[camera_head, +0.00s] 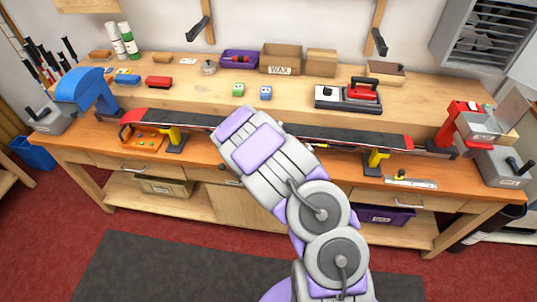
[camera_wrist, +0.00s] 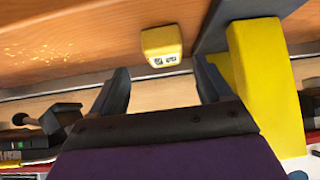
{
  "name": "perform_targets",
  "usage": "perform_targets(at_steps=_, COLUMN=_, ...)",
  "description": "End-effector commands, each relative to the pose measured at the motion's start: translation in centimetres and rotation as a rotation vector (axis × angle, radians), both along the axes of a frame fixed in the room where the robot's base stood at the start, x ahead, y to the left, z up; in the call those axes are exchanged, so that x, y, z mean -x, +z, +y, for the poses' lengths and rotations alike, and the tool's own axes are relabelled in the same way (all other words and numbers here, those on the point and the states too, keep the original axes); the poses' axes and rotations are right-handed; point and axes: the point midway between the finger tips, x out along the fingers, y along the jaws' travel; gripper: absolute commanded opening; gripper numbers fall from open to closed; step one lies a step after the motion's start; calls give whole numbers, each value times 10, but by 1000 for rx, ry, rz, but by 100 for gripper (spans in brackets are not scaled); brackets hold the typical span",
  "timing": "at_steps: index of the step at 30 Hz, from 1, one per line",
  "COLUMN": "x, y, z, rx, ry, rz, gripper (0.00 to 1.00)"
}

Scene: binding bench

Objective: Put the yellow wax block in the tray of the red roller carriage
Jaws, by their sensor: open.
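The yellow wax block (camera_wrist: 161,44) sits on the orange-brown wooden bench top in the wrist view, with a small dark-and-white marking on its near face. My gripper (camera_wrist: 162,82) is open and empty. Its two dark fingers point towards the block, which lies beyond the fingertips, between their lines and apart from them. In the head view my arm hides the gripper and the block. A red device with grey box-like parts (camera_head: 468,112) stands at the bench's right end; it may be the red roller carriage, but its tray is not clear.
A yellow support (camera_wrist: 262,75) stands close to the right finger. A long dark ski (camera_head: 350,137) with red ends lies across two yellow supports (camera_head: 173,138). A red iron (camera_head: 362,89), a WAX box (camera_head: 281,58) and a blue device (camera_head: 85,87) stand along the back and left.

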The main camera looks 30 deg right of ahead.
Motion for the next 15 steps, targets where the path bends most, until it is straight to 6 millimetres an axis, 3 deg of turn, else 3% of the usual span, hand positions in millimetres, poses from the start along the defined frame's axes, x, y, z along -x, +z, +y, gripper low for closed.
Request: perform_targets(at_steps=15, x=-32, y=-36, z=-13, rx=1, ry=-2, rz=3, gripper=79)
